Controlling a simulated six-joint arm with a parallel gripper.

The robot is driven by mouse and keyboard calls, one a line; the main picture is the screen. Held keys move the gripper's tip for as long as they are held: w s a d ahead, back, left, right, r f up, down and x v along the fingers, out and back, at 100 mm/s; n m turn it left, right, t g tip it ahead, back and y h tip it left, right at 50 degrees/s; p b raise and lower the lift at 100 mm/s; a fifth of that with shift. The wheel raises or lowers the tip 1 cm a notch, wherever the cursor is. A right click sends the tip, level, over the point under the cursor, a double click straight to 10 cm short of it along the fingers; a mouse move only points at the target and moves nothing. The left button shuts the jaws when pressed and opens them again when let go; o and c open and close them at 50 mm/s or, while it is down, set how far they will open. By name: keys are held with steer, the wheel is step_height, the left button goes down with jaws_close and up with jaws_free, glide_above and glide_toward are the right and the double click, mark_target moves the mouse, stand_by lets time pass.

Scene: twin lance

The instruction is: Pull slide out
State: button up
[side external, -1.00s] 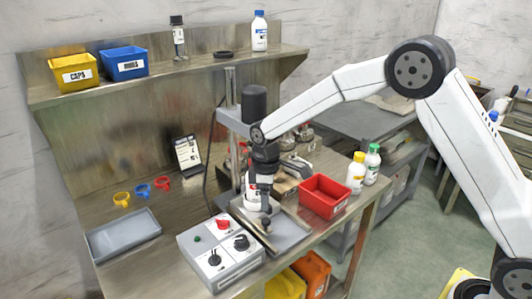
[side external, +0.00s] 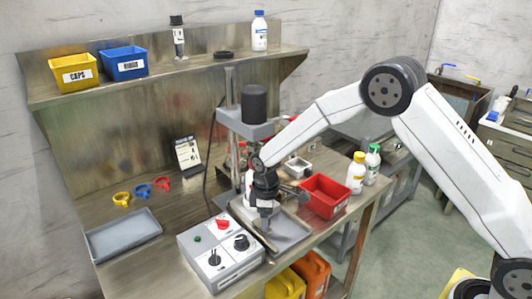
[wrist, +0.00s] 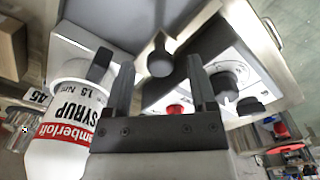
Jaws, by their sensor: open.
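The slide (side external: 290,236) is a flat metal plate low at the front of the bench press. In the wrist view its dark round knob (wrist: 160,60) lies at the tips of my open fingers, roughly between them. My gripper (side external: 266,226) points down over the slide in the side view; it also shows in the wrist view (wrist: 158,78). I cannot tell whether the fingers touch the knob. A white syrup bottle (wrist: 62,135) stands left of my gripper in the wrist view. In the side view my gripper hides the knob and most of this bottle.
A control box (side external: 220,254) with knobs stands just left of the slide. A red bin (side external: 325,197) stands to its right, with two capped bottles (side external: 357,172) beyond. The press column (side external: 230,105) rises behind. A grey tray (side external: 123,235) lies at the left.

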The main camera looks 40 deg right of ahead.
steer(key=shift+f, duration=0.25)
jaws_close()
stand_by(1.4)
